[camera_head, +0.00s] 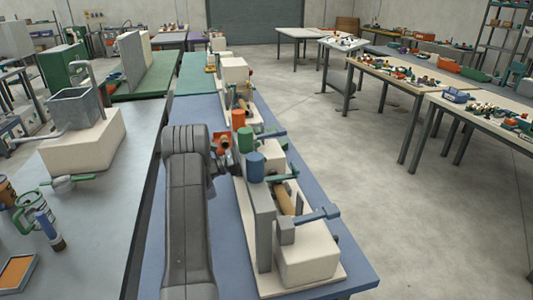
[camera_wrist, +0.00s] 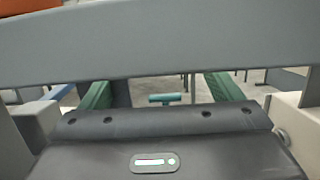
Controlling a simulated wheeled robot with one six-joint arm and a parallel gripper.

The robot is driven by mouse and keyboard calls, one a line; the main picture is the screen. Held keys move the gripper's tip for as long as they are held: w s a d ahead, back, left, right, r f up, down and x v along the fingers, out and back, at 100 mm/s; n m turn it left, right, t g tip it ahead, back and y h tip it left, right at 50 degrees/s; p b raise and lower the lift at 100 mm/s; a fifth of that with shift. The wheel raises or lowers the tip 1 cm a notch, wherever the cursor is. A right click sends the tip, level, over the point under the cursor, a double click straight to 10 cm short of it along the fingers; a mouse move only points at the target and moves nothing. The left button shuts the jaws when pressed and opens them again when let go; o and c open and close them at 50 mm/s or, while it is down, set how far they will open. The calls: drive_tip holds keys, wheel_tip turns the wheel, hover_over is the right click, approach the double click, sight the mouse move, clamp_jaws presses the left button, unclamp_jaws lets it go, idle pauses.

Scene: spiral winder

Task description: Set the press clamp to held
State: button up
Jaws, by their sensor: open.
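The winder (camera_head: 264,240) stands on the blue bench, with a tan roll (camera_head: 284,201) between grey uprights and pale blocks. A blue-grey lever (camera_head: 316,216) points right at its near end. A teal lever (camera_head: 281,177) and a green lever (camera_head: 270,133) sit farther back. I cannot tell for sure which part is the press clamp. In the wrist view my gripper (camera_wrist: 162,92) is open, its green-padded fingers wide apart. A teal T-shaped handle (camera_wrist: 167,99) shows between and beyond them, apart from both. A grey bar (camera_wrist: 160,38) crosses close in front of the camera.
Blue and orange cylinders (camera_head: 255,167) rise from the winder's left side, close to my arm. The blue bench's front right corner (camera_head: 360,278) is bare. Another bench (camera_head: 120,190) with tools and a pale block is on the left. Open floor lies to the right.

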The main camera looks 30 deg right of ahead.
drive_tip(key=b+v, duration=0.1)
drive_tip(key=v, duration=0.7)
drive_tip(key=shift+a+b, duration=0.3)
drive_tip(key=shift+a, duration=0.05)
drive_tip(key=shift+d+f, duration=0.1)
drive_tip(key=p+x, duration=0.3)
drive_tip(key=x, duration=1)
drive_tip(key=shift+d+p, duration=0.2)
drive_tip(key=shift+p, duration=0.1)
